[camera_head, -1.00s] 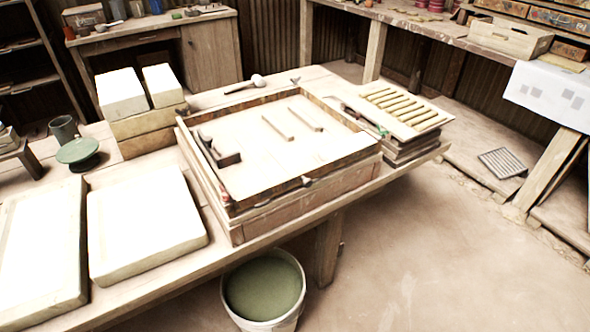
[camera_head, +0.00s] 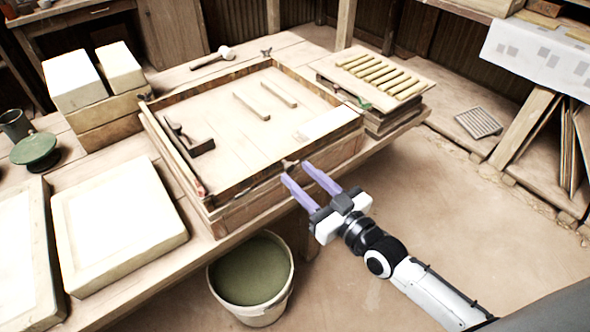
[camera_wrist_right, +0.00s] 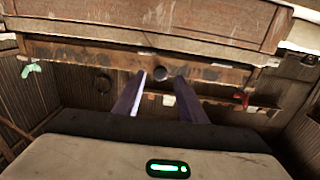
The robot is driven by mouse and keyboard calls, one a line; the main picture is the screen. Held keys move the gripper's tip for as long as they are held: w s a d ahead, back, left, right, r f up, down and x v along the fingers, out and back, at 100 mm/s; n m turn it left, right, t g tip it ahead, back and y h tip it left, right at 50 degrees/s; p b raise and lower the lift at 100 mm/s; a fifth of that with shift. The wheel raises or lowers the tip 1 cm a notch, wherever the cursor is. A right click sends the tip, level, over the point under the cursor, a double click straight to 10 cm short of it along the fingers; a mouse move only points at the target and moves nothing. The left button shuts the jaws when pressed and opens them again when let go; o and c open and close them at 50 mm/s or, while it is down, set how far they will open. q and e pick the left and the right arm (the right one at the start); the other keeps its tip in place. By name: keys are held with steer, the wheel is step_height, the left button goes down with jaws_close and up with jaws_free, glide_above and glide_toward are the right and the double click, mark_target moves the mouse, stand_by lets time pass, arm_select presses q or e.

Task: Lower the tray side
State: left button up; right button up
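The wooden tray (camera_head: 150,125) stands on the bench, a shallow frame with upright sides. Its near side (camera_head: 245,185) faces my right gripper (camera_head: 297,172), whose purple fingers are apart. In the right wrist view, the near side shows as a rusty brown face (camera_wrist_right: 100,52), with a small round dark knob (camera_wrist_right: 160,73) on it. The right gripper (camera_wrist_right: 159,80) has its fingertips on either side of the knob; whether they touch it I cannot tell. A red catch (camera_head: 201,190) sits at the tray's near left corner, and a green one (camera_head: 363,102) at the right. My left gripper is out of view.
A bucket of green liquid (camera_head: 248,272) stands on the floor below the tray. A stack with yellowish strips (camera_head: 380,76) lies right of the tray, plaster slabs (camera_head: 115,225) left. A dark-headed tool (camera_head: 190,145) and two bars lie inside the tray. Open floor lies right.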

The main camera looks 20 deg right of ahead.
steer(key=shift+w+a, duration=0.2)
steer(key=shift+w, duration=0.5)
steer(key=shift+w+a, duration=0.25)
steer(key=shift+w, duration=0.3)
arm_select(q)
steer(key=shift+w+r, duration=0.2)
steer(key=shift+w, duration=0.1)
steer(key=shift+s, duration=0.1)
